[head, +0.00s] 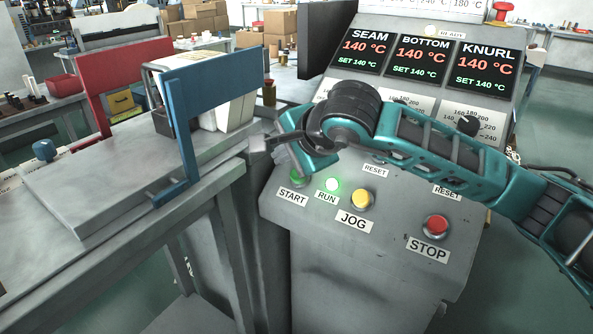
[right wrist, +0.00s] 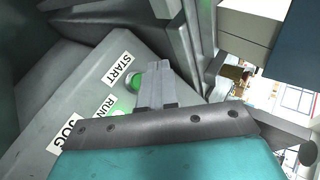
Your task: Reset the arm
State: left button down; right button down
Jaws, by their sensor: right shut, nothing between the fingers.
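My right arm comes in from the right across the control panel (head: 300,222) in the head view. Its gripper (head: 300,174) is shut and empty, with the fingers pointing down close to the green START button (head: 296,183). In the right wrist view the closed fingers (right wrist: 152,68) are right beside the green START button (right wrist: 135,81). I cannot tell whether they touch it. The RUN lamp (head: 332,184) glows green. A yellow JOG button (head: 361,199) and a red STOP button (head: 436,226) sit to the right. My left gripper is not in view.
A display (head: 420,60) behind the arm reads SEAM, BOTTOM and KNURL at 140 °C. A black knob (head: 468,125) stands just above my forearm. At the left are a grey bench (head: 90,195), a blue upright frame (head: 183,130) and a red frame (head: 100,75).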

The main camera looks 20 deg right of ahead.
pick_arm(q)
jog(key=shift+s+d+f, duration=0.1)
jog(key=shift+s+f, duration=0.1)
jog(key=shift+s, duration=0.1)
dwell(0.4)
